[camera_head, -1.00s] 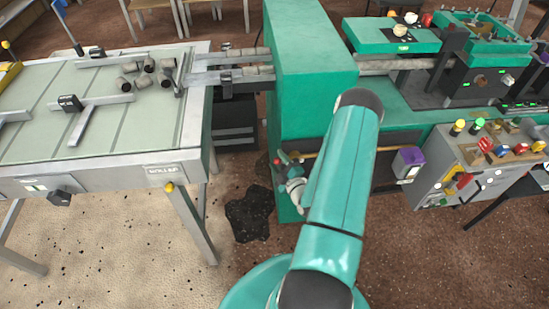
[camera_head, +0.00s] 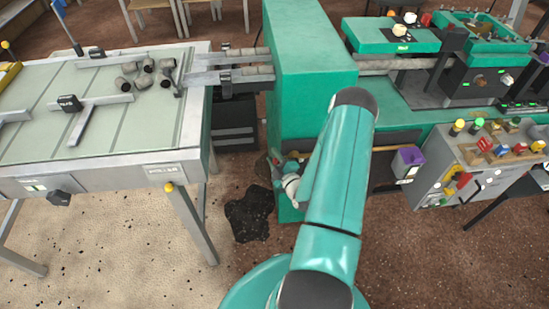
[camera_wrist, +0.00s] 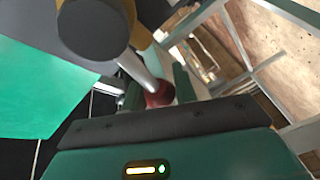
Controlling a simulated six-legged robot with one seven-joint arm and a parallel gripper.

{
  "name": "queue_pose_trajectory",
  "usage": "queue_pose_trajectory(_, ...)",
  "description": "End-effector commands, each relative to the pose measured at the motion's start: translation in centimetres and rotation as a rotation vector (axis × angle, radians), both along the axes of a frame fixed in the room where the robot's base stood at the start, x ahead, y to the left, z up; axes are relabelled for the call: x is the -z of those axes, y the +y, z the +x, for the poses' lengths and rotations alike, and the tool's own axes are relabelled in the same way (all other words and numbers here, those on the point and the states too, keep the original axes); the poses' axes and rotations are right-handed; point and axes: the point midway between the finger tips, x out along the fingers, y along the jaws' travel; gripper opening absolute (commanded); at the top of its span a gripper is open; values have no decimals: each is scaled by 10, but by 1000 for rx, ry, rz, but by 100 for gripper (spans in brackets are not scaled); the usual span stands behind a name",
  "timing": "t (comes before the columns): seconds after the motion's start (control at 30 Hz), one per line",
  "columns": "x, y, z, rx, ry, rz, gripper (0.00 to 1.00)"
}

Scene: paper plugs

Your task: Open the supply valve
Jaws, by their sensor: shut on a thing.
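The supply valve appears as a small red handle (camera_head: 275,161) low on the front of the tall green machine cabinet (camera_head: 310,60). In the wrist view, its red part (camera_wrist: 157,96) shows at the end of a pale metal stem, just beyond the dark front edge of my gripper housing. My gripper (camera_wrist: 170,98) is at the red part and shut on it; the fingers are largely hidden. In the head view, my arm covers part of this area, so the handle's exact angle cannot be told.
A roller table (camera_head: 100,140) with several grey plugs (camera_head: 145,75) stands at left. A control panel (camera_head: 480,165) with coloured buttons and a purple-topped box (camera_head: 408,160) are at right. A dark patch (camera_head: 249,213) lies on the floor. Open floor shows in front.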

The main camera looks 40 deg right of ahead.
Motion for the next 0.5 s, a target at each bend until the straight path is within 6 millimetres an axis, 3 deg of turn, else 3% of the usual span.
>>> queue_pose_trajectory(0.5, 24, 3, 1, -2, 166, -239, 0)
